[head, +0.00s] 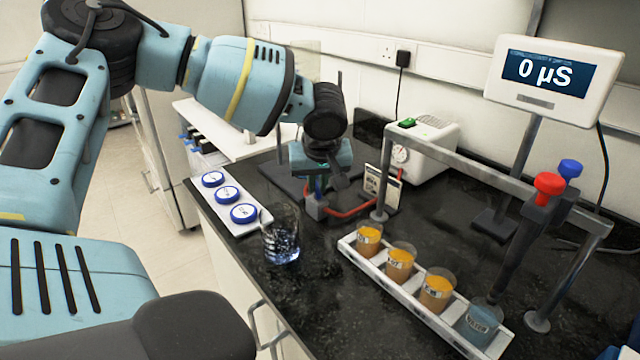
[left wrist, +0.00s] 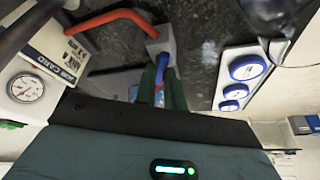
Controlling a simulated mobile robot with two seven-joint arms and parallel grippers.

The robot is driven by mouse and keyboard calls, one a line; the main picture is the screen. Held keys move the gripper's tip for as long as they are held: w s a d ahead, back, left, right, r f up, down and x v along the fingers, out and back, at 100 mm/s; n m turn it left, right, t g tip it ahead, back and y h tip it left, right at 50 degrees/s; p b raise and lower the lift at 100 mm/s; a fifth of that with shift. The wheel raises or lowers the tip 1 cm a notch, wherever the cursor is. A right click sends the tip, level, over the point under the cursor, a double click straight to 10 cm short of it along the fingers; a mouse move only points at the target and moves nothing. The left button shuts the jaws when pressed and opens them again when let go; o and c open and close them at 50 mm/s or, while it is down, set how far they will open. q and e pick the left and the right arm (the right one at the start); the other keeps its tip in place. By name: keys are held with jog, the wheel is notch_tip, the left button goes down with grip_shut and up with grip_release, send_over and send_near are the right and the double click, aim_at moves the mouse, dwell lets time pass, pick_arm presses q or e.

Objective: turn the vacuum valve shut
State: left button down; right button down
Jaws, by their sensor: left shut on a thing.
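The vacuum valve (head: 317,207) is a small grey block on the dark stand base, with a red hose (head: 350,209) running from it toward the white pump box (head: 425,143). It also shows in the left wrist view (left wrist: 161,42), with its blue handle (left wrist: 160,72) between my fingers. My left gripper (head: 318,184) points down onto the valve from above and is shut on the blue handle. In the head view the gripper mostly hides the handle. The pump's round gauge (left wrist: 27,87) shows in the left wrist view. My right gripper is not in view.
A glass beaker (head: 281,240) stands close left of the valve, beside a white tray (head: 254,221) with blue lids. A job card (head: 381,187) stands right of it. A white rack (head: 400,292) of cups lies in front, under a grey frame (head: 460,160). A meter (head: 550,80) reads 0 µS.

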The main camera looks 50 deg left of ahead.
pick_arm(q)
jog(key=m, duration=0.3)
jog(key=shift+s+a+t+h, duration=0.1)
jog(key=shift+t+h, duration=0.3)
jog(key=m+h, duration=0.1)
jog(key=m, duration=0.2)
jog(key=shift+s+a+r+t+p, duration=0.1)
jog(key=shift+a+t+p, duration=0.05)
jog(key=shift+t+p, duration=0.25)
jog(key=m+h, duration=0.1)
jog(key=m, duration=0.2)
jog(key=m+h, duration=0.1)
jog(key=m, duration=0.2)
jog(key=shift+a, duration=0.2)
jog(key=c, duration=1.5)
grip_release()
jog(key=shift+p+v, duration=0.85)
jog(key=shift+v, duration=3)
jog(key=shift+s+a, duration=0.15)
